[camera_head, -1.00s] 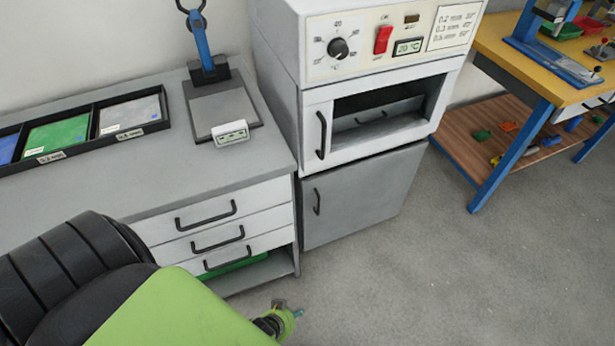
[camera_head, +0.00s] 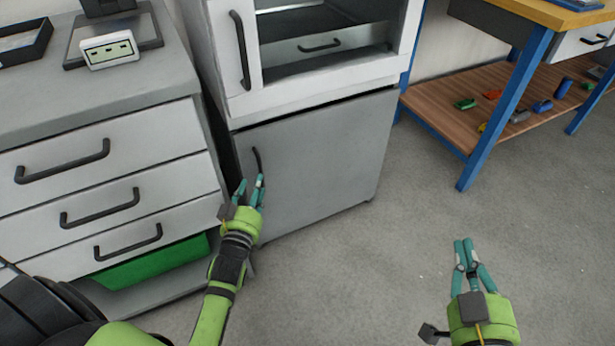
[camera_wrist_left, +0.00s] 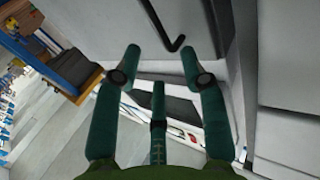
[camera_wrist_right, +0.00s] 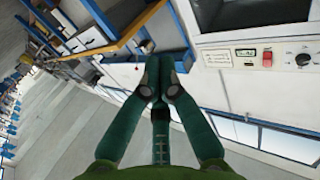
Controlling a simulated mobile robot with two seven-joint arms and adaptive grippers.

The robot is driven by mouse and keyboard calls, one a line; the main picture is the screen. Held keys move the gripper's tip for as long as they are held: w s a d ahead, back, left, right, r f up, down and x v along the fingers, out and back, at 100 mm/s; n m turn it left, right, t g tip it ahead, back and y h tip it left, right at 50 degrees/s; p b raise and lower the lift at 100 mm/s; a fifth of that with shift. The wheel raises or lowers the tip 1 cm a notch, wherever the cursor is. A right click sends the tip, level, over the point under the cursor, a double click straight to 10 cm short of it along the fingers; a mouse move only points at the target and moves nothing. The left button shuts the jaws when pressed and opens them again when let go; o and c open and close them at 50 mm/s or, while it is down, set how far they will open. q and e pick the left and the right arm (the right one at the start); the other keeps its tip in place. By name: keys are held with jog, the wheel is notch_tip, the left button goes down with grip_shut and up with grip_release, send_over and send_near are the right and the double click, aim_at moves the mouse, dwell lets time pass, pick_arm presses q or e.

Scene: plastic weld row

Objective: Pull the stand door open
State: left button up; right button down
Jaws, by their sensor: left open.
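The grey stand door (camera_head: 325,165) is below the white oven and looks shut. Its dark upright handle (camera_head: 257,160) is near the door's left edge. My left gripper (camera_head: 250,186) is open and empty, just below and in front of the handle. In the left wrist view the bent end of the black handle (camera_wrist_left: 165,27) lies just beyond the gap between the two fingertips (camera_wrist_left: 160,62); contact cannot be told. My right gripper (camera_head: 464,245) is shut and empty, over the floor at the right. Its fingertips meet in the right wrist view (camera_wrist_right: 158,70).
A white drawer cabinet (camera_head: 110,145) with black handles stands close on the left. The oven door's handle (camera_head: 240,50) is above the stand door. A blue-legged workbench (camera_head: 507,110) with a wooden shelf is at the right. Grey floor (camera_head: 380,260) is clear before the stand.

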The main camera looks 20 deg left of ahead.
aim_at(261, 166)
pick_arm(q)
jog(key=b+x, duration=0.1)
jog(key=x, duration=0.2)
jog(key=b+x, duration=0.1)
jog(key=x, duration=0.2)
jog(key=shift+w, duration=0.35)
jog(key=shift+w+a, duration=0.1)
jog(key=shift+w, duration=0.1)
pick_arm(e)
jog(key=s+a+r+n+t+y, duration=0.1)
jog(key=s+r+t+y, duration=0.1)
jog(key=r, duration=0.4)
jog(key=s+a+r+n+t+y, duration=0.1)
jog(key=s+r+t+y, duration=0.2)
jog(key=r, duration=0.3)
jog(key=shift+a+t+y, duration=0.2)
jog(key=shift+t+y, duration=0.1)
jog(key=shift+t, duration=0.3)
jog(key=shift+r, duration=0.1)
pick_arm(q)
grip_shut()
